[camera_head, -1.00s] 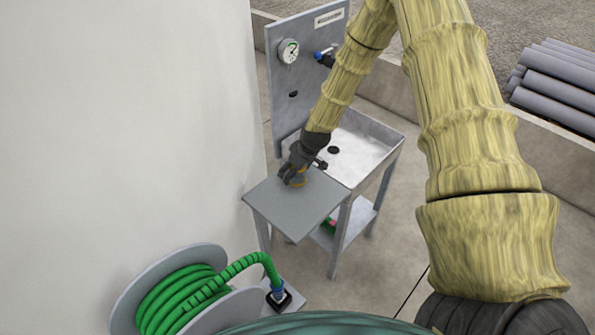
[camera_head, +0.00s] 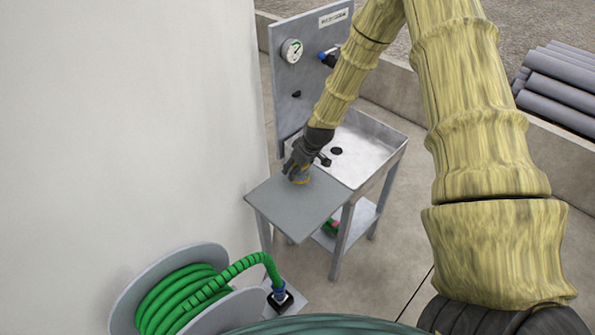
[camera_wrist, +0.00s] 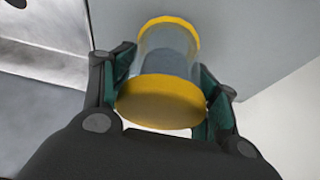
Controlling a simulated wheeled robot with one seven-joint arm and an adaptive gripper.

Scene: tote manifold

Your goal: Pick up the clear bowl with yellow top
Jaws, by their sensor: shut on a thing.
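The clear bowl with a yellow top (camera_wrist: 166,58) is between my gripper's fingers in the wrist view. It is a see-through cylinder with a yellow disc at the near end and a yellow ring at the far end. My gripper (camera_wrist: 160,85) is shut on it, with a green-padded finger on each side. In the head view my gripper (camera_head: 298,170) is over the grey side shelf (camera_head: 290,212), and the bowl's yellow edge (camera_head: 301,181) shows under it. I cannot tell whether the bowl touches the shelf.
A metal sink basin (camera_head: 365,150) adjoins the shelf at the right. A white wall (camera_head: 130,120) is close on the left. A green hose reel (camera_head: 185,295) stands in front.

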